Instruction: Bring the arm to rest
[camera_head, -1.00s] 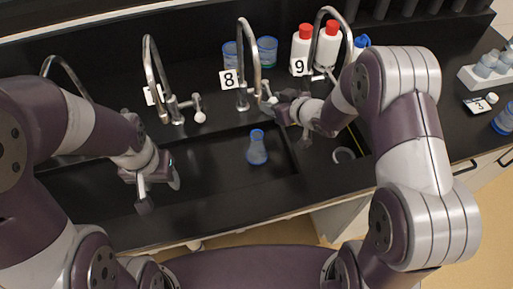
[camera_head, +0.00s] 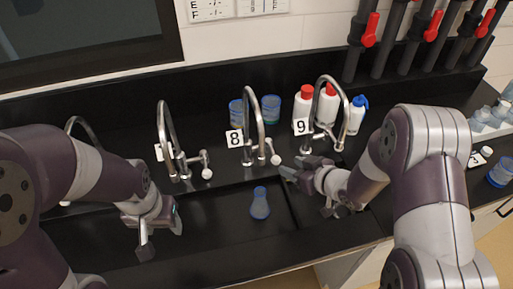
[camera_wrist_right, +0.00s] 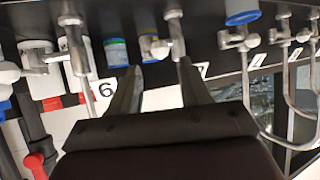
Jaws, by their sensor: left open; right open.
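My right arm reaches in from the right in the head view. Its gripper (camera_head: 295,170) hangs in the air near the tap marked 8 (camera_head: 262,125), just right of that tap's handle (camera_head: 276,159). The right wrist view shows its two fingers (camera_wrist_right: 157,90) apart with nothing seen held between them. My left gripper (camera_head: 162,236) is open and empty over the left part of the sink, below the tap at left (camera_head: 168,140). A blue flask (camera_head: 260,205) stands in the sink (camera_head: 225,220) between the two grippers.
The tap marked 9 (camera_head: 338,100) stands close behind the right gripper, with white red-capped bottles (camera_head: 302,106) and a blue-capped bottle (camera_head: 357,115) around it. Two blue beakers (camera_head: 273,108) stand behind tap 8. A rack of bottles (camera_head: 492,120) is at far right.

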